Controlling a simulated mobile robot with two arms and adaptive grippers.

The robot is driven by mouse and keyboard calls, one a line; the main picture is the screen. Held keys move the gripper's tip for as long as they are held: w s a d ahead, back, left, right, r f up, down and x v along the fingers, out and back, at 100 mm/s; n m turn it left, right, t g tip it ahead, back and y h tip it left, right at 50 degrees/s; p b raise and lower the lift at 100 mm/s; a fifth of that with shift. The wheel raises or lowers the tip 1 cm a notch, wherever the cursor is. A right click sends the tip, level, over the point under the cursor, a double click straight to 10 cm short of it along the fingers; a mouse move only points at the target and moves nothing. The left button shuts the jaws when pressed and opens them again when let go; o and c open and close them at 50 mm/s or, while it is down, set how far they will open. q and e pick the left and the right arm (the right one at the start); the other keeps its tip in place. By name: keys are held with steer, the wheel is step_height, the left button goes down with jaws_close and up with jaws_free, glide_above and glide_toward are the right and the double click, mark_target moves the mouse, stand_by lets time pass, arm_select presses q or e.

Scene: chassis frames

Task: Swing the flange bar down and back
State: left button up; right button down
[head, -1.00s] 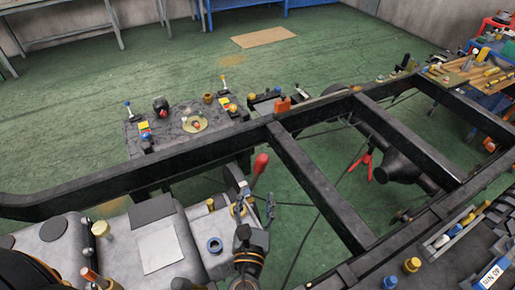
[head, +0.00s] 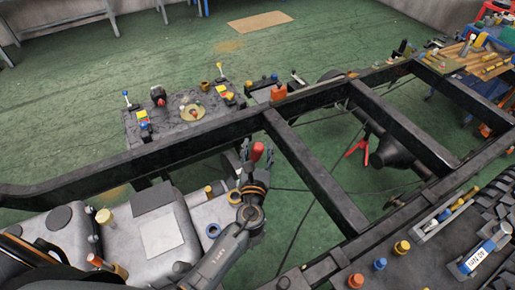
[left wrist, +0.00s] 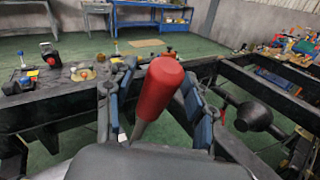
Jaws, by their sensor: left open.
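The bar with a red grip (head: 258,151), which I take as the flange bar, stands up beside the near side of the black chassis rail (head: 190,153). In the left wrist view its red grip (left wrist: 161,86) leans to the upper right on a grey rod. My left gripper (head: 257,149) is open, with its fingers on either side of the red grip. In the left wrist view the blue-padded fingers (left wrist: 158,98) stand apart, left and right of the bar. The bar's lower end is hidden behind the gripper body. My right gripper is not in view.
Grey tanks (head: 160,230) lie at the lower left, near my arm. Black cross members (head: 310,175) span the rails. A red forked tool (head: 359,143) stands beyond. A tray of tools (head: 450,215) sits at the right.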

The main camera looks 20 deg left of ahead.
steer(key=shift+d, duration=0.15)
